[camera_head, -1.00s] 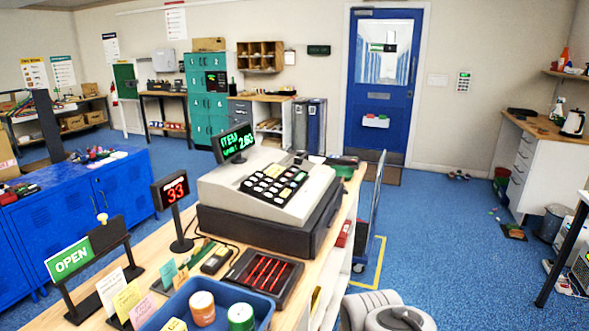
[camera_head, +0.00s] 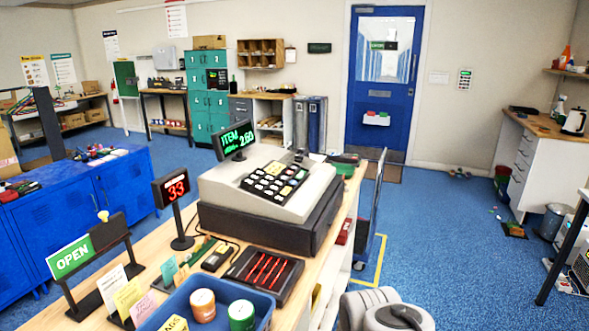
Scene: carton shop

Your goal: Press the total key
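A cash register (camera_head: 268,195) stands on the wooden counter in the middle of the view. Its sloped black key panel (camera_head: 274,184) carries several rows of light keys, with a few coloured ones. I cannot read the key labels, so I cannot tell which one is the total key. The register's display (camera_head: 234,140) shows ITEM and 2.60 in green. A grey part of my own arm shows at the bottom, right of the counter. My gripper's fingers cannot be made out.
The counter (camera_head: 152,240) also holds a red 33 display (camera_head: 175,187), a tray of red pens (camera_head: 263,273), a blue bin (camera_head: 185,305) with jars, and an OPEN sign (camera_head: 70,257). A cart (camera_head: 372,205) stands right of the counter. Blue floor (camera_head: 440,240) is open to the right.

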